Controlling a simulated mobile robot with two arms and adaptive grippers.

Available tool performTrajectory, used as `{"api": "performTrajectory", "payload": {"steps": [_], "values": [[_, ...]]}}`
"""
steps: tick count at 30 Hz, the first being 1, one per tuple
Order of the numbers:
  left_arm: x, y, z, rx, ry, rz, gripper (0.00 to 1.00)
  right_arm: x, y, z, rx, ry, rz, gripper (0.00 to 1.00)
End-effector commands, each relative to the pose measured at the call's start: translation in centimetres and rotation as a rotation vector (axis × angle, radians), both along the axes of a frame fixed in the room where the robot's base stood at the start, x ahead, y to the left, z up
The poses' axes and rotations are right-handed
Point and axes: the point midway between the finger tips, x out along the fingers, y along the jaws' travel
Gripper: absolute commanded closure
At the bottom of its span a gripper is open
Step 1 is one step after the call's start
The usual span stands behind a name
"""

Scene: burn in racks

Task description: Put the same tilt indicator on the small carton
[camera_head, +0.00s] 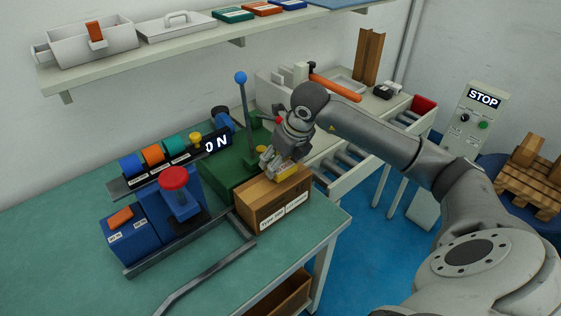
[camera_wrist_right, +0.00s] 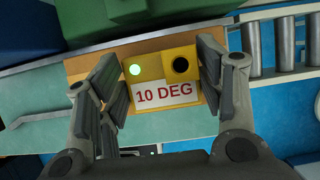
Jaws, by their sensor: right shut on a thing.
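My right gripper (camera_head: 283,168) is shut on a yellow tilt indicator (camera_head: 287,171) at the top of the small carton (camera_head: 262,214). In the right wrist view the indicator (camera_wrist_right: 162,75) lies between the two fingers (camera_wrist_right: 160,88). It has a white "10 DEG" label, a lit green spot at left and a dark round spot at right. The brown carton (camera_wrist_right: 75,66) shows behind it. I cannot tell whether the indicator touches the carton top. The carton stands on the green bench (camera_head: 328,214) near its right edge, with white labels on its front. My left gripper is not in view.
A green machine (camera_head: 228,172) with a blue-knobbed lever (camera_head: 241,80) stands behind the carton. A blue device with a red knob (camera_head: 173,178) is at left. A metal rail (camera_head: 205,276) lies in front. A roller conveyor (camera_head: 352,155) runs behind to the right.

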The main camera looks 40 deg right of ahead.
Motion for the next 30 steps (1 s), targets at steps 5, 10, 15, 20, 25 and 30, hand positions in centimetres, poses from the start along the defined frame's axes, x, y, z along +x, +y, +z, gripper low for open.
{"api": "performTrajectory", "payload": {"steps": [5, 10, 15, 20, 25, 30], "values": [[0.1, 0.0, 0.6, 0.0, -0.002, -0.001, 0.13, 0.0, 0.0, -1.4, 0.0, -0.001, -0.001, 0.62], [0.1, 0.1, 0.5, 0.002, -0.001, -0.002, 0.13, 0.0, 0.0, -1.5, 0.0, -0.002, -0.001, 0.62], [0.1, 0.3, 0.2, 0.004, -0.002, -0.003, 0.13, 0.0, 0.0, -1.8, 0.0, -0.002, -0.001, 0.62], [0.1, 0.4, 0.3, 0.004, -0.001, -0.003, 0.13, 0.0, 0.0, -1.7, 0.0, -0.001, -0.001, 0.21], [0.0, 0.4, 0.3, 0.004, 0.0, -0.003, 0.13, 0.0, 0.0, -1.7, 0.0, -0.001, -0.001, 0.17], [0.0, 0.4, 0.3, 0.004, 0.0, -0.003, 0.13, 0.0, 0.0, -1.7, 0.0, -0.001, -0.001, 0.17]]}}
